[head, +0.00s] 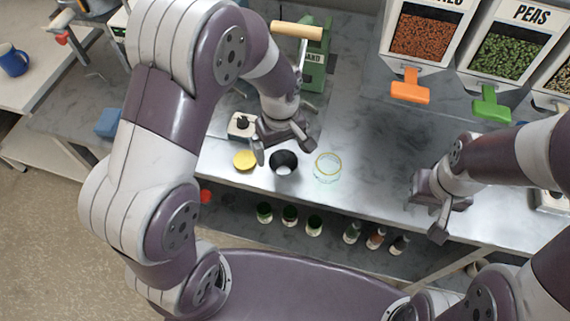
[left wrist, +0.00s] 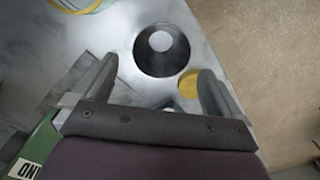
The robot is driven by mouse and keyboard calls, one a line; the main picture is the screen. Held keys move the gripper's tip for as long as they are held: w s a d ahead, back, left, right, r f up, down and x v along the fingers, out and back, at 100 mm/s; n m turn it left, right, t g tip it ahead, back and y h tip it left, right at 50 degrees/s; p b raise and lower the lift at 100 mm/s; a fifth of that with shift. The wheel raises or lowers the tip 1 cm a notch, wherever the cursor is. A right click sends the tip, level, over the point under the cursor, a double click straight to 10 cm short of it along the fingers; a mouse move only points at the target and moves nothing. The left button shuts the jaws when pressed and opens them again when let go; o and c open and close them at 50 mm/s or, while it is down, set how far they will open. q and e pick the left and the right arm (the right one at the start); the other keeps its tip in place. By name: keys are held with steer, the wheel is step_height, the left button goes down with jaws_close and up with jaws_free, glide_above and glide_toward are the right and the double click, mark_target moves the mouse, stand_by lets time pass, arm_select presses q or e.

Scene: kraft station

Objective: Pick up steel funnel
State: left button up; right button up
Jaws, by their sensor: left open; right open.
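The steel funnel (head: 284,168) looks like a dark, round, open-mouthed piece near the front edge of the steel counter. In the left wrist view the funnel (left wrist: 148,62) shows a dark inside with a pale round spot. My left gripper (head: 283,146) is open and empty, just above and behind the funnel in the head view. In the left wrist view the funnel lies ahead of the two spread fingers (left wrist: 157,80), with no visible contact. My right gripper (head: 427,212) is open and empty over the counter's front edge at the right.
A yellow lid (head: 244,160) lies left of the funnel and a clear glass jar (head: 328,167) stands right of it. A green grinder (head: 315,65) is behind my left gripper. Several small jars (head: 290,215) stand on a lower shelf. Counter right of the glass jar is clear.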

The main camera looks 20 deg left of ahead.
mark_target(282, 159)
arm_select(q)
steer(key=f, duration=0.2)
steer(key=f+p, duration=0.1)
steer(key=f, duration=0.1)
steer(key=shift+s+d, duration=0.15)
steer(key=shift+s, duration=0.15)
steer(key=shift+f, duration=0.55)
steer(key=shift+w, duration=0.1)
steer(key=shift+d, duration=0.1)
steer(key=shift+c, duration=1.2)
steer(key=c, duration=0.8)
steer(key=shift+o, duration=0.2)
steer(key=shift+r, duration=0.1)
